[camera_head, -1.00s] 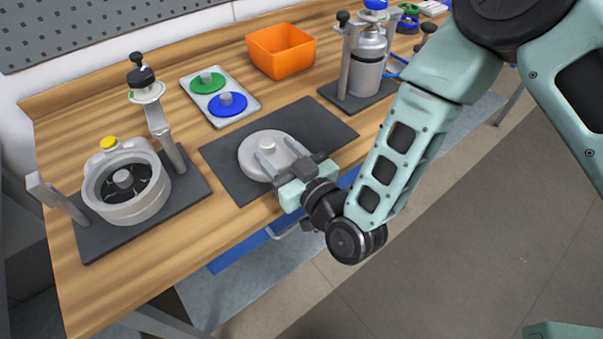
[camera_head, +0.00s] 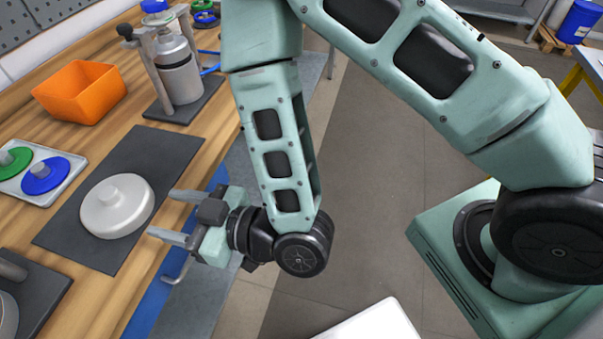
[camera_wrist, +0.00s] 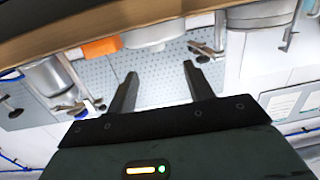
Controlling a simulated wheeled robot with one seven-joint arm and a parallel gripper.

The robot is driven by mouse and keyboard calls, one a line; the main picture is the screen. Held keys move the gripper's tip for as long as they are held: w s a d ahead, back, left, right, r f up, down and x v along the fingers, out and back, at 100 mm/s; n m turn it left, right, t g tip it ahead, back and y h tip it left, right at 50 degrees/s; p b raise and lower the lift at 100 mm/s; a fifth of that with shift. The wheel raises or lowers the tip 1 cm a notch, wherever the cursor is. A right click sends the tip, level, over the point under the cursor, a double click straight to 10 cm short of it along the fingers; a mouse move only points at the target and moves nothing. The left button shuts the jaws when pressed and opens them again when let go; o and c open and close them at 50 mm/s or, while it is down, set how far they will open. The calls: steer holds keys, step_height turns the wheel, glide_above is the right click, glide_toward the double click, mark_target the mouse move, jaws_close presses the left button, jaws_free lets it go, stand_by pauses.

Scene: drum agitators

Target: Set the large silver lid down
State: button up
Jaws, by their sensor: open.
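The large silver lid (camera_head: 117,206) lies flat on the dark grey mat (camera_head: 160,150) on the wooden bench, its small knob facing up. My gripper (camera_head: 170,215) is open and empty, to the right of the lid and apart from it, by the bench's front edge. In the wrist view, my two fingers (camera_wrist: 157,92) are spread with nothing between them. I cannot clearly make out the lid in the wrist view.
Left of the mat is a tray (camera_head: 14,187) with a green lid (camera_head: 12,160) and a blue lid (camera_head: 45,176). An orange bin (camera_head: 80,92) and a silver canister (camera_head: 178,70) on a stand are farther back.

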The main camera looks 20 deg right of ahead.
steer(key=s+d+r+m+g+h, duration=0.1)
steer(key=s+d+r+g+h, duration=0.2)
steer(key=d, duration=0.3)
steer(key=s+d+r+m+g+h, duration=0.1)
steer(key=s+d+r+g+h, duration=0.2)
steer(key=d, duration=0.4)
steer(key=s+d+r+g+h, duration=0.3)
steer(key=d+g+h, duration=0.1)
steer(key=d+h, duration=0.3)
steer(key=shift+m+g, duration=0.3)
steer(key=shift+m, duration=0.1)
